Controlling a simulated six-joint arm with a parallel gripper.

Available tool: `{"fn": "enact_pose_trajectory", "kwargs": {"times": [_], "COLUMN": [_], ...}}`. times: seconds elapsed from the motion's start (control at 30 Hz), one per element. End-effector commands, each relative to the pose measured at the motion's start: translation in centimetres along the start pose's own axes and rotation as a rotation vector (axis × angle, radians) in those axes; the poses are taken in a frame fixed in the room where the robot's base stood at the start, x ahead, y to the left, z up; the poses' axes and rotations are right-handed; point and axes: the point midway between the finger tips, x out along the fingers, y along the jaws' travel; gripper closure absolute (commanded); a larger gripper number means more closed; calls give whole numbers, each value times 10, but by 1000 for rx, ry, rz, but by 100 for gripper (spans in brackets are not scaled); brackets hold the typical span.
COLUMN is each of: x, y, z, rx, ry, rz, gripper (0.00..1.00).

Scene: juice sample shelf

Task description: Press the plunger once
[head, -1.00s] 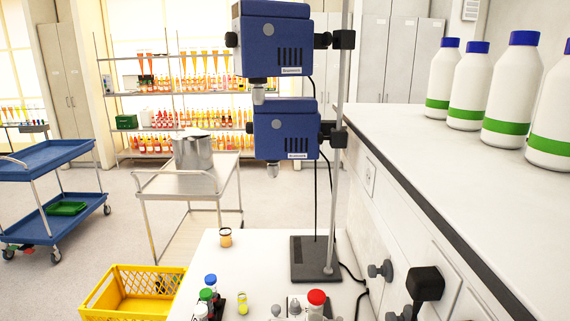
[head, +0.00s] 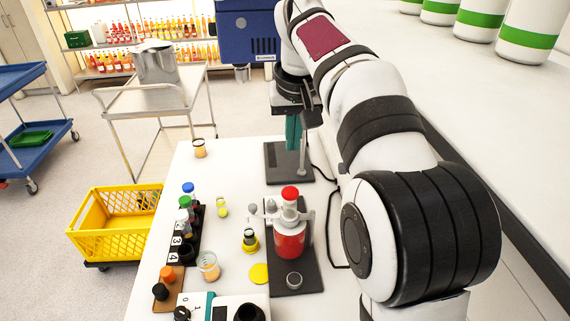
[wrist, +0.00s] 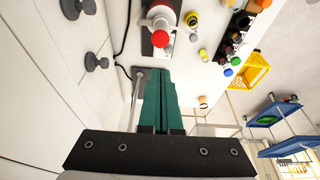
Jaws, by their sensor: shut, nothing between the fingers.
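The dispenser (head: 290,238) is a clear jar of red liquid with a pale top. It stands on a dark base plate on the white table. Its plunger has a round red knob (head: 290,193) on top and stands upright. The red knob also shows in the wrist view (wrist: 161,39), near the top. My gripper (head: 293,143) has teal fingers pointing down, shut and empty. It is behind the dispenser, above the dark stand base, apart from the knob. In the wrist view the fingers (wrist: 164,72) lie together just below the dispenser.
A small vial (head: 250,238) on a yellow base stands left of the dispenser. A stand pole (head: 303,158) rises beside my fingers. Blue equipment (head: 247,35) hangs above.

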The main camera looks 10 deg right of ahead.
Motion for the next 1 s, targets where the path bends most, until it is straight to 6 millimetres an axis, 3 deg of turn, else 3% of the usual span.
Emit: {"fn": "enact_pose_trajectory", "kwargs": {"times": [0.27, 0.7, 1.0], "x": [8, 100, 136], "y": [0, 0, 0], "z": [1, 1, 11], "rx": [2, 3, 3], "ry": [-2, -3, 0], "rz": [0, 0, -1], "gripper": [100, 100, 100]}}
